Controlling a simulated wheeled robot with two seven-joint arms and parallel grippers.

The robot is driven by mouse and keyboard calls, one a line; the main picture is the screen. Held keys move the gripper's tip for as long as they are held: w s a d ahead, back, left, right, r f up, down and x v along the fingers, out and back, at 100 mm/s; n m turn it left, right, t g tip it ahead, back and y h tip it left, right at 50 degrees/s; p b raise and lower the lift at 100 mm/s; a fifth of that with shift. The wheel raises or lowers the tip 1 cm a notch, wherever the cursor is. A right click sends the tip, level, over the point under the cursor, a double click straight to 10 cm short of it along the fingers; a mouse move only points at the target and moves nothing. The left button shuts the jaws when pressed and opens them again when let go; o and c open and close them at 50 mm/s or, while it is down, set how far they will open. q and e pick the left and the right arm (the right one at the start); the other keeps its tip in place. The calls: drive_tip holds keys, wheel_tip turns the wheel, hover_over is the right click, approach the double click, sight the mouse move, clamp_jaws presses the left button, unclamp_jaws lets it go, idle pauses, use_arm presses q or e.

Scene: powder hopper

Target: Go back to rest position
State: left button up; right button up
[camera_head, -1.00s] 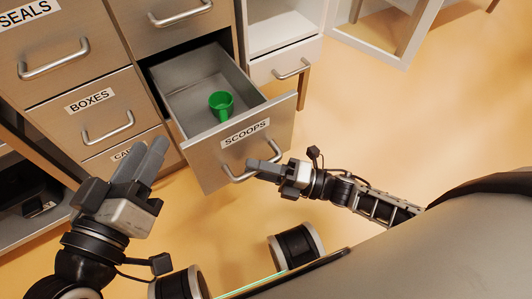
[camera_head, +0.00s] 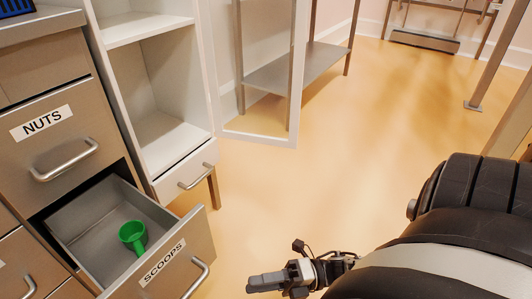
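My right gripper (camera_head: 256,283) is at the bottom middle of the head view, pointing left. Its grey fingers lie close together in the picture, and I cannot tell whether they are open or shut. Nothing shows between them. It is to the right of the SCOOPS drawer (camera_head: 178,241) and apart from its handle (camera_head: 199,279). My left gripper is outside the view.
A closed NUTS drawer (camera_head: 60,135) is above the open one. A white cabinet (camera_head: 165,75) with a small drawer and a glazed door (camera_head: 262,65) standing open is behind. A metal shelf table (camera_head: 300,70) stands farther back.

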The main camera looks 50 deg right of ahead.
drive_tip(key=shift+s+d+f, duration=0.1)
drive_tip(key=shift+s+d, duration=0.25)
drive_tip(key=shift+d, duration=0.15)
